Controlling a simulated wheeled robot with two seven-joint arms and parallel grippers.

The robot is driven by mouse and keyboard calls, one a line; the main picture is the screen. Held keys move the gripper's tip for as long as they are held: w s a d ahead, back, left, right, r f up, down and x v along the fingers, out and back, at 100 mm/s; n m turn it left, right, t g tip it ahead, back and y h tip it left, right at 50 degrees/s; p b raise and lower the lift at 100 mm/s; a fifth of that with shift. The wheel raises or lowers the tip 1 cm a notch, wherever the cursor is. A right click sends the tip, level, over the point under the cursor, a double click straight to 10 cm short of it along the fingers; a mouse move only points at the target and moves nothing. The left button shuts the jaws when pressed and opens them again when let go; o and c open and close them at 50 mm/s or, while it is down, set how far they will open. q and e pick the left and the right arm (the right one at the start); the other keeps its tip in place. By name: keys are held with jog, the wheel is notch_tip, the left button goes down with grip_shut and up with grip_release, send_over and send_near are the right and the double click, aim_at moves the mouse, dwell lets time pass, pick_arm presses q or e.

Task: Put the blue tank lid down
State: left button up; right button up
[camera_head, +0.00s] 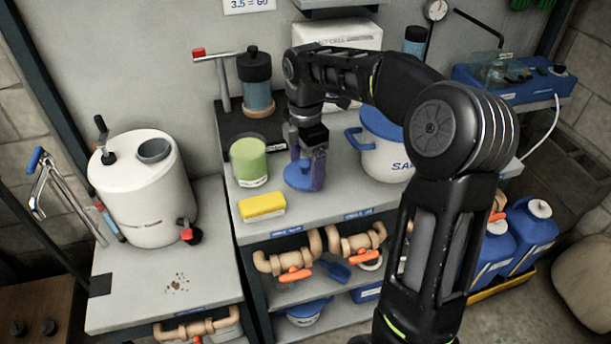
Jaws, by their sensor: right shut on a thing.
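The blue tank lid (299,178) is a small round blue disc at the middle of the grey bench, low over or touching its top; I cannot tell which. My right gripper (308,172) points down at the lid and is shut on it, with a finger on its right side. The white tank (146,195) stands on the left bench with a grey round opening (154,149) on its top and a black fitting beside it. My left gripper is not in view.
A green-topped cup (249,163) stands left of the lid, and a yellow sponge (262,206) lies in front of that cup. A white bucket (384,155) with blue trim stands to the right. The left bench front (205,280) is mostly clear, with brown specks.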

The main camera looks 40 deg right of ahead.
aim_at(306, 177)
jog(key=shift+f, duration=1.9)
jog(key=shift+f, duration=0.2)
jog(key=o, duration=1.2)
jog(key=shift+c, duration=0.2)
jog(key=shift+r, duration=0.1)
